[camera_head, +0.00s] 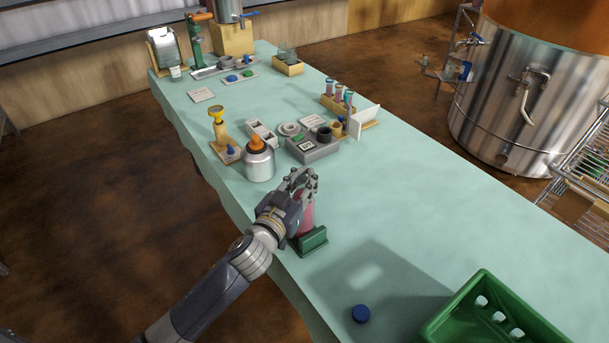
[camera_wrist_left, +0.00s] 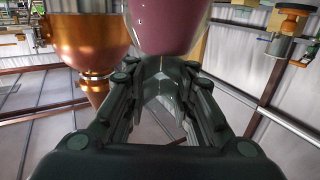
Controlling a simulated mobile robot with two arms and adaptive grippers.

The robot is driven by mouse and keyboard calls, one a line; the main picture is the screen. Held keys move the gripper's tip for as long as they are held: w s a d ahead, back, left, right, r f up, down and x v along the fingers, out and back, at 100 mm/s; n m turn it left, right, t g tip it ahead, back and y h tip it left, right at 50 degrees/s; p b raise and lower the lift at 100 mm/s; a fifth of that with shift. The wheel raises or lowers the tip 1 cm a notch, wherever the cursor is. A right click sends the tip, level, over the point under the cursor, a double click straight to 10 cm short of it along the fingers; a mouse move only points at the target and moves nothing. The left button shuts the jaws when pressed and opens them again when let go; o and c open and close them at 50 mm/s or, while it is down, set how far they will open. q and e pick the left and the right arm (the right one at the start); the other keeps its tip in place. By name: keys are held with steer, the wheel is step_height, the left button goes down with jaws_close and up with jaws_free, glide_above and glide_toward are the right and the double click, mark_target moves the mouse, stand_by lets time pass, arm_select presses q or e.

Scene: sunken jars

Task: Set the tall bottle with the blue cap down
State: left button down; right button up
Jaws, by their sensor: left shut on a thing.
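A bottle with pink-red contents (camera_head: 308,217) is upright near the table's front edge. My left gripper (camera_head: 301,183) is shut on its upper part, and its fingers hide most of the top. The bottle's lower end is beside or behind a small green stand (camera_head: 313,241); I cannot tell whether it touches the table. In the left wrist view the pink body (camera_wrist_left: 168,25) shows just beyond the left gripper's fingers (camera_wrist_left: 165,85). No cap shows on the held bottle. A round blue cap (camera_head: 361,314) lies on the table nearer to me. My right gripper is out of view.
A green crate (camera_head: 490,310) stands at the near right. A metal can with an orange top (camera_head: 258,162), a grey device (camera_head: 313,147) and a tube rack (camera_head: 342,107) stand farther back. The table (camera_head: 430,215) is clear right of the gripper.

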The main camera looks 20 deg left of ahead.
arm_select(q)
steer(key=shift+r, duration=0.1)
steer(key=c, duration=1.3)
jaws_free()
steer(key=shift+f, duration=0.2)
steer(key=shift+c, duration=0.2)
steer(key=shift+s+r, duration=0.1)
steer(key=shift+r, duration=0.05)
steer(key=s+a+b, duration=0.1)
steer(key=s+b, duration=0.1)
steer(key=s, duration=0.9)
steer(key=shift+s+a+r, duration=0.3)
steer(key=shift+s+a, duration=0.05)
steer(key=shift+a, duration=0.05)
